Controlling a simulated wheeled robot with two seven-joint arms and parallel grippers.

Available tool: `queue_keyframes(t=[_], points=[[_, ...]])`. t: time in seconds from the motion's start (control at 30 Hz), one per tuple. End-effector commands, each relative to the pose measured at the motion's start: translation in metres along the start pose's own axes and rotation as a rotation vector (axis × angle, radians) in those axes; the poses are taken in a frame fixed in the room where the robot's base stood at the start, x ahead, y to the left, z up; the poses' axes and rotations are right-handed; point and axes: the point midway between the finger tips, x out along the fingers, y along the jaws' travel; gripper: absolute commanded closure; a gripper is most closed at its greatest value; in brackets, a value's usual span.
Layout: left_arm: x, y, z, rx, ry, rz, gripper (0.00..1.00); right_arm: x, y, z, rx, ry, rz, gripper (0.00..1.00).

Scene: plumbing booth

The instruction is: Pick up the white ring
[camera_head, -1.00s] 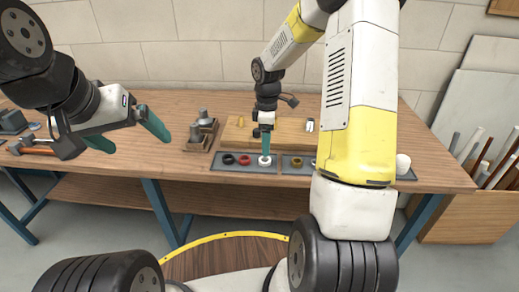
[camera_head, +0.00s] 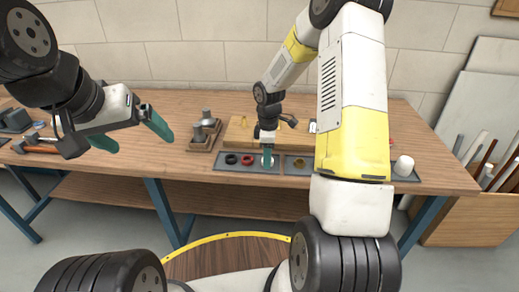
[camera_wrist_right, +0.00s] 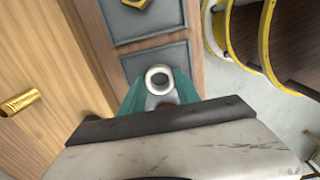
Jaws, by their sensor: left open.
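The white ring (camera_wrist_right: 159,79) lies in a dark grey tray (camera_wrist_right: 182,54) on the workbench. In the head view the ring (camera_head: 272,162) is largely hidden by my right gripper (camera_head: 267,158), which points down at it. In the right wrist view the teal fingertips of my right gripper (camera_wrist_right: 160,88) stand apart, one on each side of the ring. I cannot tell whether they touch it. My left gripper (camera_head: 133,137) is open and empty, above the left part of the bench.
A black ring (camera_head: 231,159) and a red ring (camera_head: 247,160) lie left of the white ring. A brass nut (camera_head: 299,163) lies in the neighbouring compartment. A wooden board (camera_head: 237,135) is behind the tray. A white cylinder (camera_head: 404,165) stands at the right.

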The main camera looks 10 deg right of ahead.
Motion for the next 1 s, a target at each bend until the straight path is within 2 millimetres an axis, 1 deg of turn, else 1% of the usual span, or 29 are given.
queue_keyframes(t=[0.03, 0.1, 0.33, 0.47, 0.57, 0.73, 0.87, 1.0], points=[[0.000, 0.000, 0.000, 0.000, 0.000, 0.000, 0.06, 0.000, 0.000, 0.000, 0.000, 0.000, 0.000, 0.89], [0.000, 0.000, 0.000, 0.000, 0.000, 0.000, 0.06, 0.000, 0.000, 0.000, 0.000, 0.000, 0.000, 1.00], [0.000, 0.000, 0.000, 0.000, 0.000, 0.000, 0.06, -0.001, 0.000, 0.000, 0.000, 0.000, 0.001, 1.00], [0.000, 0.000, 0.000, 0.000, 0.000, 0.000, 0.06, -0.006, 0.001, 0.000, 0.000, 0.001, 0.002, 1.00], [0.000, 0.000, 0.000, 0.000, 0.000, 0.000, 0.06, -0.015, 0.001, 0.000, 0.001, 0.001, 0.003, 1.00], [0.000, 0.000, 0.000, 0.000, 0.000, 0.000, 0.06, -0.038, 0.001, 0.000, 0.002, 0.001, 0.005, 1.00], [0.000, 0.000, 0.000, 0.000, 0.000, 0.000, 0.06, -0.039, -0.029, 0.003, -0.002, -0.001, 0.000, 1.00], [0.000, 0.000, 0.000, 0.000, 0.000, 0.000, 0.06, -0.043, -0.064, 0.006, -0.002, -0.001, 0.001, 1.00]])
